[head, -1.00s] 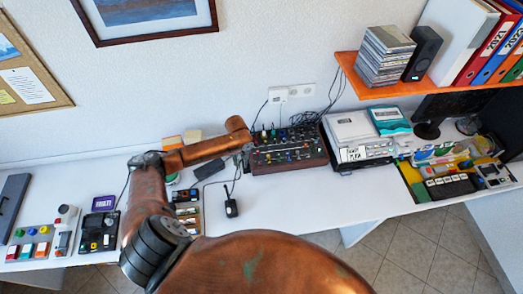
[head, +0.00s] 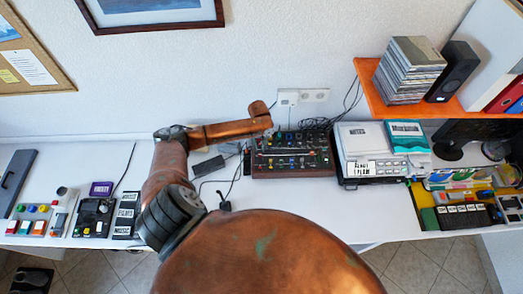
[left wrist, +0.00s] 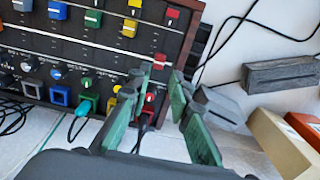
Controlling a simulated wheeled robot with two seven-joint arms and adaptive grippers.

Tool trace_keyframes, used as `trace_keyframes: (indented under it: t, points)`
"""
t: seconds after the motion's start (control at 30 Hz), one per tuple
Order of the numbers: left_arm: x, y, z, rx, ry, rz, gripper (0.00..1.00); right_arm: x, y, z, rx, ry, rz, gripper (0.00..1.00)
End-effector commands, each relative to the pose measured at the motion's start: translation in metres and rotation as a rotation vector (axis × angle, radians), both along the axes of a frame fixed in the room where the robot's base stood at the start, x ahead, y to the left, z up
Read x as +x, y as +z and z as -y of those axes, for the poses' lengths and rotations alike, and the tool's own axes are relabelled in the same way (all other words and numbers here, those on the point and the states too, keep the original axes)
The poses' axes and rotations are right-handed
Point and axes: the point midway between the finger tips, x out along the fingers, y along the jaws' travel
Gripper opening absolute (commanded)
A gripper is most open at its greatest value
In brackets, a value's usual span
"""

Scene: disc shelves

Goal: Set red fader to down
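The dark mixer-like panel (head: 290,155) stands mid-desk by the wall in the head view. The left wrist view shows its face close up (left wrist: 100,45), with coloured caps, knobs and jacks in columns. A red fader cap (left wrist: 172,14) is at the top of the column nearest the panel's right edge there. Lower in that column are a red knob (left wrist: 158,60) and a red plug-like piece (left wrist: 149,103). My left gripper (left wrist: 160,80) has its green fingers apart and nothing gripped, over the lower part of this column. My right gripper is not in view.
Cables and a black adapter (head: 208,166) lie beside the panel. A white device (head: 370,150) stands close to its right. An orange shelf (head: 410,106) overhangs the desk at right. Button boxes (head: 35,218) stand at left.

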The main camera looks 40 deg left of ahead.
Motion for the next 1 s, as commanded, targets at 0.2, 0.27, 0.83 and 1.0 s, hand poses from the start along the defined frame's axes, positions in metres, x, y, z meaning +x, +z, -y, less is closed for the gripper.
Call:
trace_keyframes:
  t: [0.2, 0.27, 0.83, 1.0]
  points:
    - [0.001, -0.034, 0.002, -0.001, -0.001, 0.0, 0.19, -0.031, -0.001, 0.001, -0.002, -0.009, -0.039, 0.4]
    - [0.001, -0.041, 0.001, -0.001, 0.0, 0.001, 0.19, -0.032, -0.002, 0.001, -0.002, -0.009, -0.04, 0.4]
    - [0.001, -0.051, 0.001, -0.001, -0.001, 0.002, 0.09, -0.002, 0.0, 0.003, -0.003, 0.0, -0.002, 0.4]
    - [0.001, -0.051, 0.001, 0.0, -0.001, 0.001, 0.0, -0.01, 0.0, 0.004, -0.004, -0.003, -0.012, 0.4]
